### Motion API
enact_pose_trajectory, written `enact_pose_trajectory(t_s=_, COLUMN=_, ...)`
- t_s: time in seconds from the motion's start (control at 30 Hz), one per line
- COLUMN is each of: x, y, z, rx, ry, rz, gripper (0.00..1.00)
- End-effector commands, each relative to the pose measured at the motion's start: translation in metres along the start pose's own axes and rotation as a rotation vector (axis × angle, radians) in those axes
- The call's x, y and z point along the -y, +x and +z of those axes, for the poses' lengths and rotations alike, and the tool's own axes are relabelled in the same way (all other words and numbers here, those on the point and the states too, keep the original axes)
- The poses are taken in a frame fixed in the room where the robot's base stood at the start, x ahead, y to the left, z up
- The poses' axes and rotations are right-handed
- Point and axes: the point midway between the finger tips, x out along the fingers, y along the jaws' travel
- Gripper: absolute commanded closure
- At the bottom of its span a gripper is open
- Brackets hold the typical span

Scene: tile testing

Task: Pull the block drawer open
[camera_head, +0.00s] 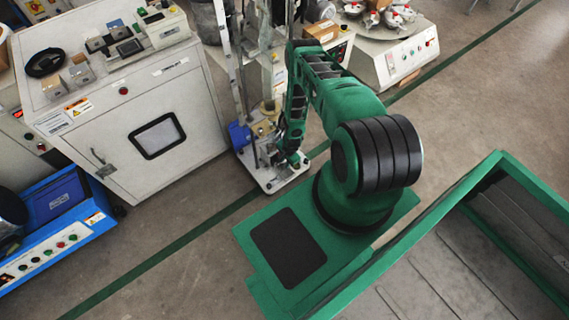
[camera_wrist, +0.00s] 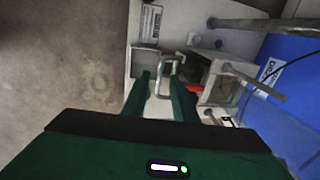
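A small pale metal loop handle (camera_wrist: 163,66) shows at the top centre of the wrist view, by a grey metal block (camera_wrist: 222,82) that seems to be part of the block drawer. My gripper (camera_wrist: 161,78) has its two green fingers apart, one on each side of the handle's lower part. I cannot tell whether either finger touches it. In the head view my gripper (camera_head: 284,158) is low at the test stand's white base (camera_head: 284,178). The handle is too small to make out there, and the drawer's opening cannot be judged.
A blue box (camera_wrist: 290,75) and metal rods stand right of the block in the wrist view. A white cabinet (camera_head: 190,115) stands left of the stand. Another machine (camera_head: 400,55) stands behind right. Open floor (camera_head: 175,225) lies in front.

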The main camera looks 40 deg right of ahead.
Motion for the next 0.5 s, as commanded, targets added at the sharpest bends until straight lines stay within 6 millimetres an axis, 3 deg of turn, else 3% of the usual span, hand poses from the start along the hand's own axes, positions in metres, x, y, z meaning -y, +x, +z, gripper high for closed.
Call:
enact_pose_trajectory(t_s=0.33, x=-0.0006, y=0.004, z=0.0003, rx=0.0, ry=-0.001, rz=0.001, gripper=0.74)
enact_pose_trajectory(t_s=0.37, x=-0.0005, y=0.004, z=0.0003, rx=0.0, ry=-0.001, rz=0.001, gripper=0.77)
enact_pose_trajectory(t_s=0.47, x=-0.0005, y=0.0039, z=0.0003, rx=0.0, ry=-0.001, rz=0.001, gripper=1.0)
enact_pose_trajectory(t_s=0.5, x=-0.0005, y=0.0039, z=0.0003, rx=0.0, ry=-0.001, rz=0.001, gripper=1.0)
